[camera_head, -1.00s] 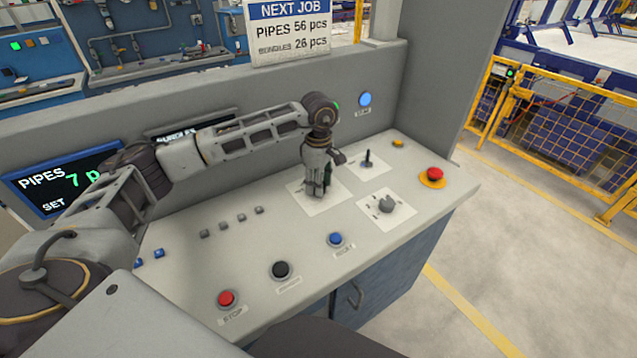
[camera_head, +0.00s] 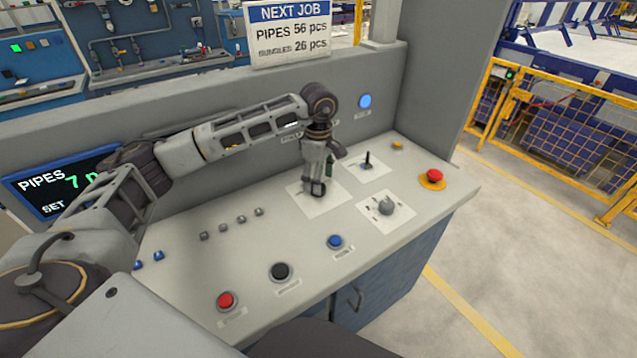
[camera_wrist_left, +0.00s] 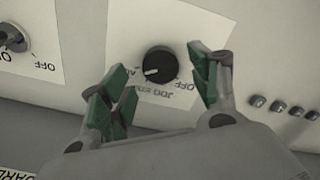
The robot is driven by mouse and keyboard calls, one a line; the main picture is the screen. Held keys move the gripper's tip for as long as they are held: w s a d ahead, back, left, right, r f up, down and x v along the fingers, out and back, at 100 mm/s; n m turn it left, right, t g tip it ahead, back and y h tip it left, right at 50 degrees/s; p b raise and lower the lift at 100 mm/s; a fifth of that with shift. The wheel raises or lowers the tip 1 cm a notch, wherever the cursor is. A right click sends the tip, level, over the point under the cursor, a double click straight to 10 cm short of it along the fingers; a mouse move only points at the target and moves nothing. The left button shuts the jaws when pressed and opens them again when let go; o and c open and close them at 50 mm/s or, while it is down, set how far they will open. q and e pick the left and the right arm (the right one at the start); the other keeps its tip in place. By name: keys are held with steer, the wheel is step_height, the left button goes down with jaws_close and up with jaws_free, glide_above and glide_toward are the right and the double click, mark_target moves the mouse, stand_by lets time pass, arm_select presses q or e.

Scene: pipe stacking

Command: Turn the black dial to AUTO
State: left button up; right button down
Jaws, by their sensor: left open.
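The black dial (camera_wrist_left: 160,63) is a round knob on a white label plate (camera_wrist_left: 182,20) in the left wrist view. Its short white mark points left, toward a partly hidden label that seems to begin with "AU". "OFF" is printed at its right, and all lettering looks upside down. My left gripper (camera_wrist_left: 158,74) is open, with green-padded fingers on both sides of the dial, apart from it. In the head view my left gripper (camera_head: 317,188) hangs over the dial's plate (camera_head: 322,207) and mostly hides the dial. My right gripper is not in view.
A small lever (camera_head: 367,160) and a grey knob (camera_head: 387,206) stand on neighbouring plates. A red emergency button (camera_head: 434,176) is at the right. Blue (camera_head: 335,241), black (camera_head: 281,271) and red (camera_head: 226,300) buttons line the front. A raised panel (camera_head: 250,105) stands behind.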

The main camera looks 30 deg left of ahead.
arm_select(q)
step_height(320, 180, up, 9)
steer(key=shift+r, duration=0.2)
stand_by(0.3)
steer(key=shift+f, duration=0.1)
stand_by(0.5)
